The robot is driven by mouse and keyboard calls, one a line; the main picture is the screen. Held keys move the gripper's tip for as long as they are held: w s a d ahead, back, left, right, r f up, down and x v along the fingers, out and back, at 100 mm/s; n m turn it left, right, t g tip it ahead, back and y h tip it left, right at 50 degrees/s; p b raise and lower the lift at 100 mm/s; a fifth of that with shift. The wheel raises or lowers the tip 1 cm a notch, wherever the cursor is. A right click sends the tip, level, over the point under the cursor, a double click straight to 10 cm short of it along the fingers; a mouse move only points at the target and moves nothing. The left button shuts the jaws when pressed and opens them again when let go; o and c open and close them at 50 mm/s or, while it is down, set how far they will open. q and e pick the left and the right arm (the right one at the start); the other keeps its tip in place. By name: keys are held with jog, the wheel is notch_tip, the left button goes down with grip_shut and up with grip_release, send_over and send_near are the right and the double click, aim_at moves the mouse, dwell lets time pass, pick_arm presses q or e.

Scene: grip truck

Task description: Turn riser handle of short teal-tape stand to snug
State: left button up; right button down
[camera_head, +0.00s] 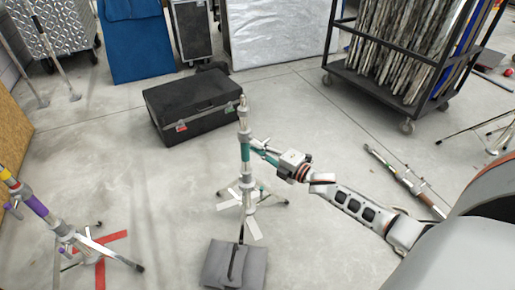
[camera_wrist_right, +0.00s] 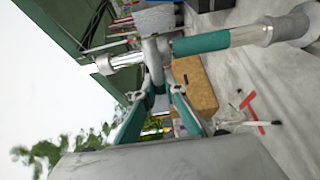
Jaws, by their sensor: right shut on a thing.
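The short teal-tape stand (camera_head: 245,152) stands upright near the middle of the head view, on spread legs. In the right wrist view it lies sideways across the top, with its teal tape band (camera_wrist_right: 200,44) to the right of a grey collar (camera_wrist_right: 156,48). The riser handle (camera_wrist_right: 155,76) sticks out from this collar towards my gripper. My right gripper (camera_head: 262,151) reaches the stand from the right, level with the tape. In the wrist view its teal fingers (camera_wrist_right: 158,90) are closed on the handle. My left gripper is not in view.
A grey sandbag (camera_head: 222,268) lies in front of the stand's legs. A black case (camera_head: 190,105) is behind it. A purple-tape stand (camera_head: 45,212) stands at left by a red floor cross (camera_head: 100,262). A loaded cart (camera_head: 400,85) is at back right.

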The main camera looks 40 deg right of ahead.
jog(key=c, duration=2.1)
grip_release()
jog(key=v, duration=1.2)
jog(key=shift+s, duration=0.1)
